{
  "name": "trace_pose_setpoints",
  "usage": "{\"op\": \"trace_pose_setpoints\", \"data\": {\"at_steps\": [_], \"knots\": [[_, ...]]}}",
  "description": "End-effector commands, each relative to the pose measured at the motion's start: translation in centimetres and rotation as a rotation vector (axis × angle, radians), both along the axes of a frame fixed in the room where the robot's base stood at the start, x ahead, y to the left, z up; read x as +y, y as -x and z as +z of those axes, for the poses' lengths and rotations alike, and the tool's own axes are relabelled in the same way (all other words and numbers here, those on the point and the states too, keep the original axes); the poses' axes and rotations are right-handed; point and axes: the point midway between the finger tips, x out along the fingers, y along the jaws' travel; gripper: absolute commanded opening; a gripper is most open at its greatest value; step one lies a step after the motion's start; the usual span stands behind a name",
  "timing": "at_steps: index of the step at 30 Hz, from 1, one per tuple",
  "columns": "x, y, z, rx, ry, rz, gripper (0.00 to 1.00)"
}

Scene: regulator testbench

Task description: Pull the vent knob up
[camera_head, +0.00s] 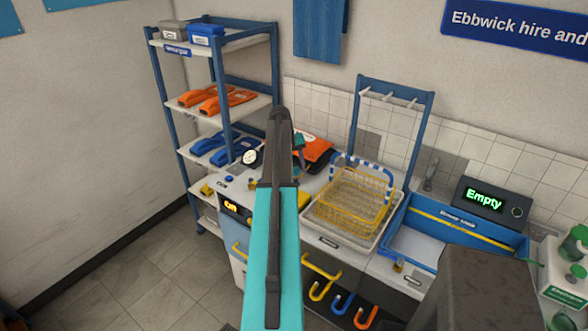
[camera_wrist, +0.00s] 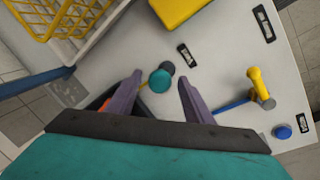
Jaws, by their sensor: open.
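A round teal knob (camera_wrist: 160,82) on a dark stem shows in the wrist view, on the pale bench top. It looks like the vent knob, but the small label (camera_wrist: 187,55) near it is too small to read. My gripper (camera_wrist: 158,79) is open, with one purple-grey finger on each side of the knob in the picture. I cannot tell whether either finger touches it or how far above it they are. In the head view my own arm covers this part of the bench.
A yellow handle (camera_wrist: 258,86) and a blue button (camera_wrist: 283,131) are to the right in the wrist view. A yellow block (camera_wrist: 178,10) and a yellow wire basket (camera_wrist: 68,18) lie at its top. A blue shelf rack (camera_head: 222,95) stands left in the head view.

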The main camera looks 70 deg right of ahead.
Motion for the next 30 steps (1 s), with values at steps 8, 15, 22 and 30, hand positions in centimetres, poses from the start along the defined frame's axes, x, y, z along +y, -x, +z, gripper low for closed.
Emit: {"op": "trace_pose_setpoints", "data": {"at_steps": [8,15,22,30], "knots": [[0.0,0.0,0.0,0.000,0.000,0.000,0.17],[0.0,-0.1,0.1,0.000,0.000,0.001,0.00],[-0.1,-0.1,2.0,-0.001,0.002,0.000,0.00],[0.0,-0.2,3.3,0.000,0.001,0.001,0.00]]}}
